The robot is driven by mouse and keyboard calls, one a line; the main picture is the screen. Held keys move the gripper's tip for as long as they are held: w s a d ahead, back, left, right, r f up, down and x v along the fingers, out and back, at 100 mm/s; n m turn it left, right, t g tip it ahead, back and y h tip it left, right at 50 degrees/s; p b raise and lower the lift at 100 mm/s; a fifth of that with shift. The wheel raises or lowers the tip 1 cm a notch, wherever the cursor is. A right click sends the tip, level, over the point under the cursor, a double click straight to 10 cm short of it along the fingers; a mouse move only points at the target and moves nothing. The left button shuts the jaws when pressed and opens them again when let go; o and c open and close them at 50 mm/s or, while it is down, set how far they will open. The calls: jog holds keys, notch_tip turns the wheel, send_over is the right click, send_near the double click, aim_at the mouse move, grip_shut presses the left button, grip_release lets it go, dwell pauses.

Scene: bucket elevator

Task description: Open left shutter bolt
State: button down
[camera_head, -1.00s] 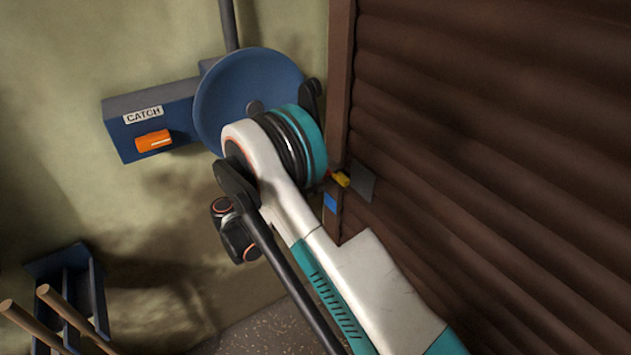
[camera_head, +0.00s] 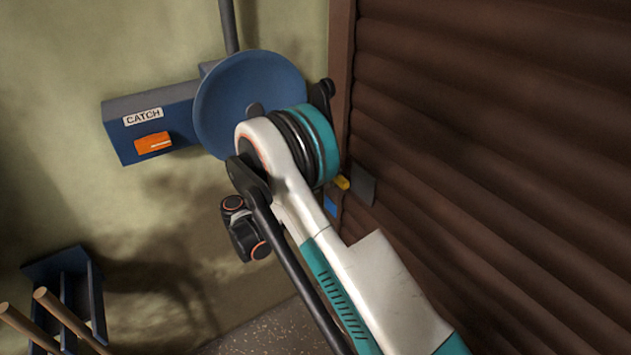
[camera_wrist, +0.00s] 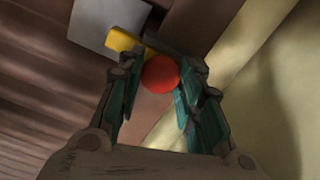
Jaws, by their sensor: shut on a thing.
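The bolt shows in the wrist view as a round red knob (camera_wrist: 160,74) beside a yellow bar (camera_wrist: 122,40). A grey plate (camera_wrist: 104,22) lies at the yellow bar's far end. My gripper (camera_wrist: 158,70) is shut on the red knob, with one finger on each side. In the head view, the yellow bar (camera_head: 342,183) shows as a short stub by the grey plate (camera_head: 363,184) on the shutter's left edge.
The brown ribbed shutter (camera_head: 490,150) fills the right side, with its frame post (camera_head: 339,70) beside it. On the wall are a blue disc (camera_head: 240,85) and a blue CATCH box (camera_head: 125,145) with an orange part (camera_head: 153,144). A blue rack (camera_head: 75,290) with wooden handles stands lower left.

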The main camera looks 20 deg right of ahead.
jog(key=w, duration=0.2)
jog(key=w+a, duration=0.1)
jog(key=w, duration=0.1)
jog(key=shift+w+a, duration=0.2)
jog(key=c, duration=1.1)
grip_release()
jog(key=shift+a, duration=0.1)
jog(key=v, duration=1.2)
jog(key=shift+r, duration=0.1)
